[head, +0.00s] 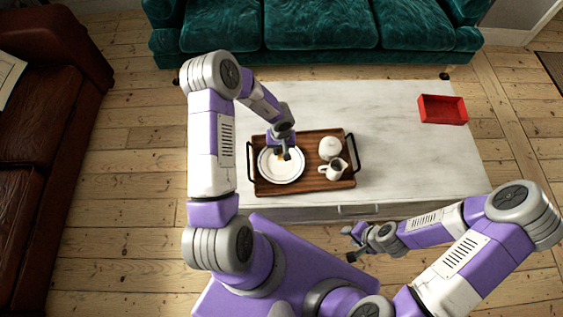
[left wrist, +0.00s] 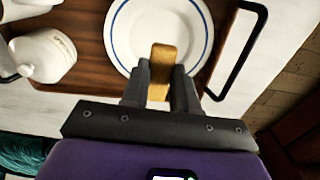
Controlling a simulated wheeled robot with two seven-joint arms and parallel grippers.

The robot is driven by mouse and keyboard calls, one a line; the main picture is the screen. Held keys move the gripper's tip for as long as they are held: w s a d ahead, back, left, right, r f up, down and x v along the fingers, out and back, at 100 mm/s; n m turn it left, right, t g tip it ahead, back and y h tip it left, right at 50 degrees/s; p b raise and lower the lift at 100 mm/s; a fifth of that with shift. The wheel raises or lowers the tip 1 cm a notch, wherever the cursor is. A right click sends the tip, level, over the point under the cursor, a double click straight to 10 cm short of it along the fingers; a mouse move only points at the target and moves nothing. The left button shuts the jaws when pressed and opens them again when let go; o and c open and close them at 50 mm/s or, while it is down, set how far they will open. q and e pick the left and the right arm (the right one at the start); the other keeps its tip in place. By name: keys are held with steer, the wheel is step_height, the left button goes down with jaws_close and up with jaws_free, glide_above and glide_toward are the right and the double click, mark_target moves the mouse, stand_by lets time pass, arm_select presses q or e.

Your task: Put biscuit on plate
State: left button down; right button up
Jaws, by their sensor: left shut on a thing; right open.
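The biscuit (left wrist: 162,66) is a golden-brown bar held between the fingers of my left gripper (left wrist: 161,80). In the left wrist view it appears over the white plate (left wrist: 200,45) with a blue ring near its rim. In the head view the plate (head: 268,176) lies on a wooden tray, and my left gripper (head: 284,152) is above its back edge. Only a small bit of the biscuit shows there. I cannot tell whether the biscuit touches the plate. My right gripper (head: 348,244) is open and empty, in front of the table.
The wooden tray (head: 312,181) with black handles sits on a whitish table (head: 395,165). A white sugar pot (head: 329,147) and a white jug (head: 333,170) stand on its right part. A red box (head: 442,110) is at the table's back right. The table between is clear.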

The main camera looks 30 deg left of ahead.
mark_target(281, 164)
arm_select(q)
step_height(281, 164, down, 10)
steer(key=b, duration=0.5)
steer(key=shift+w+r, duration=0.1)
steer(key=shift+r, duration=0.1)
steer(key=c, duration=0.9)
jaws_free()
steer(key=shift+o, duration=0.2)
